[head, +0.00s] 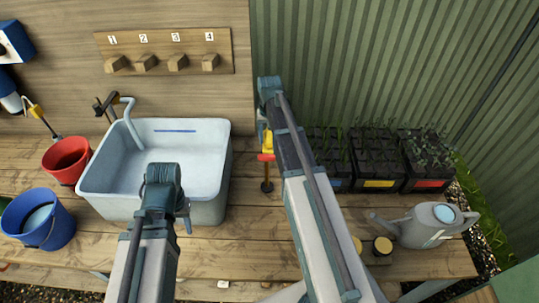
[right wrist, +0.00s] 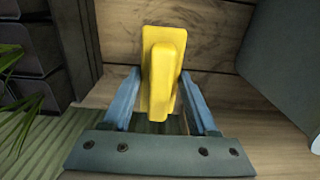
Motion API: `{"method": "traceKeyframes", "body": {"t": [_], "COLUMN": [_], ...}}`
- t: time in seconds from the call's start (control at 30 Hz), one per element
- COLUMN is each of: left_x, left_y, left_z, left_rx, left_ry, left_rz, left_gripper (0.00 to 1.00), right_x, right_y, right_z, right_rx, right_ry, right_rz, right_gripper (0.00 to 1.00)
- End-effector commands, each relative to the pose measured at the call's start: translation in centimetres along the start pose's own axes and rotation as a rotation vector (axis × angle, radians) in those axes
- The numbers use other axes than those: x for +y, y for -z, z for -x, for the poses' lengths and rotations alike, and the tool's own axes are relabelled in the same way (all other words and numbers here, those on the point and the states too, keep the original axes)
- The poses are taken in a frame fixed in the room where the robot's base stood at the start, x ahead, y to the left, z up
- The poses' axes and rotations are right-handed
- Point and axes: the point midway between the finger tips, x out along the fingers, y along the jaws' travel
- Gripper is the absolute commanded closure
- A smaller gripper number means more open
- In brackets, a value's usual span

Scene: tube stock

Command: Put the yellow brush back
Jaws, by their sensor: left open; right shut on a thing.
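The yellow brush (right wrist: 163,78) is between the two blue fingers of my right gripper (right wrist: 160,100) in the right wrist view. The gripper is shut on it. In the head view a yellow part (head: 268,139) shows beside my right forearm, between sink and plant trays, with a red part and a dark stem and foot below it; my arm hides much there. My left gripper (head: 187,219) is open at the sink's front edge, mostly hidden by its arm. A wooden rack (head: 163,45) on the wall has pegs numbered 1 to 4, with nothing seen hanging on them.
The pale sink (head: 215,190) stands on the wooden bench, with a red bucket (head: 62,163) and blue bucket (head: 28,235) to its left. Black plant trays (head: 387,190) and a grey watering can (head: 412,234) stand to the right. A tap (head: 128,115) rises behind the sink.

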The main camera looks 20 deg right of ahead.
Motion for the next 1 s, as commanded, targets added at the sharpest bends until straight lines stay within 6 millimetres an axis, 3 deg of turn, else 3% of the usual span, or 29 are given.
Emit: {"method": "traceKeyframes", "body": {"t": [0.03, 0.37, 0.67, 1.0], "left_x": [0.1, 0.2, 0.5, 0.5], "left_y": [0.1, 0.1, 0.3, 0.3], "left_z": [-1.5, -2.2, -5.6, -5.6], "left_rx": [0.000, 0.000, 0.000, 0.000], "left_ry": [0.000, 0.000, 0.000, 0.000], "left_rz": [0.000, 0.000, 0.000, 0.000], "left_gripper": [0.53, 0.53, 0.53, 0.53], "right_x": [0.0, 0.0, 0.0, 0.0], "right_y": [0.0, 0.0, 0.0, 0.0], "right_z": [-1.5, -2.2, -5.6, -5.6], "right_rx": [0.000, 0.000, 0.000, 0.000], "right_ry": [0.000, 0.000, 0.000, 0.000], "right_rz": [0.000, 0.000, 0.000, 0.000], "right_gripper": [0.93, 0.93, 0.93, 0.93]}}
